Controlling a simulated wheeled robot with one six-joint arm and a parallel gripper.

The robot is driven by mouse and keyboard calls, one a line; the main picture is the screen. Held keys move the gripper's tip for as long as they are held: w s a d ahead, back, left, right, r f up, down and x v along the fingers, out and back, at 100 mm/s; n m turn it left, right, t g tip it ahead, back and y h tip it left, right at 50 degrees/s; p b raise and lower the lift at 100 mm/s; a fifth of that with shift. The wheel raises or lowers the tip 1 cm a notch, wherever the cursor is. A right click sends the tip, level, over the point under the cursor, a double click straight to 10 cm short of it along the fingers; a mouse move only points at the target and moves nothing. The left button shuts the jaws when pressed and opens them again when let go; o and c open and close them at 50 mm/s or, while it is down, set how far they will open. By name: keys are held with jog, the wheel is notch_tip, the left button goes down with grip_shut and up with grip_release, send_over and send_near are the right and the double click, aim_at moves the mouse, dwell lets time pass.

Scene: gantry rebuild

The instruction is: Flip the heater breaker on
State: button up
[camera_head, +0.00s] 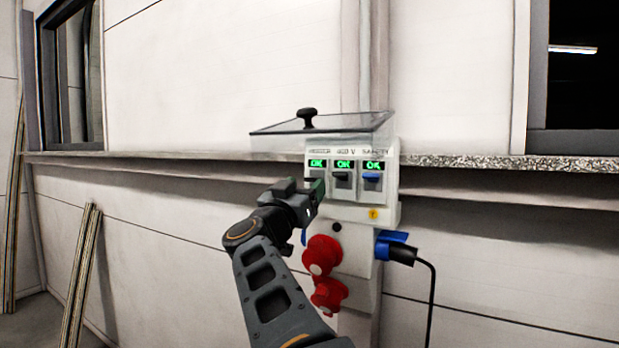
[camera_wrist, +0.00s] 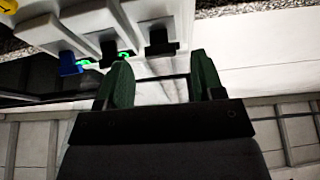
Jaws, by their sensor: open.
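A white breaker box (camera_head: 390,208) on the wall carries three switches in a row under small blurred labels. The left switch is mostly hidden behind my gripper in the head view; its black lever (camera_wrist: 160,42) shows in the wrist view. The middle switch has a black lever (camera_head: 342,177) and the right one a blue lever (camera_head: 372,177), also in the wrist view (camera_wrist: 70,63). Green OK displays (camera_head: 343,164) show above all three. My gripper (camera_wrist: 161,76) is open and empty, its green fingers either side of the left lever's line, apparently just short of it.
A clear lid (camera_head: 330,124) with a black knob (camera_head: 307,117) is raised above the switches. Red sockets (camera_head: 322,252) sit below, and a blue plug (camera_head: 393,243) with a black cable sticks out right. A ledge (camera_head: 480,163) runs along the wall.

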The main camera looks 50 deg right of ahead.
aim_at(311, 180)
jog(key=shift+x, duration=1.6)
jog(key=shift+p, duration=0.3)
jog(key=c, duration=0.9)
jog(key=r+p, duration=0.1)
jog(key=p, duration=0.3)
jog(key=shift+r+y, duration=0.2)
jog(key=shift+y, duration=0.2)
jog(key=shift+c, duration=0.2)
jog(key=y+p, duration=0.1)
jog(key=p, duration=0.3)
jog(key=y+p, duration=0.1)
jog(key=p, duration=0.3)
jog(key=shift+r+g, duration=0.35)
jog(key=shift+g, duration=0.05)
jog(key=y+p, duration=0.1)
jog(key=p, duration=0.1)
jog(key=shift+p, duration=0.35)
jog(key=shift+f, duration=0.1)
jog(key=shift+f+p, duration=0.1)
jog(key=shift+p, duration=0.25)
jog(key=shift+f, duration=0.15)
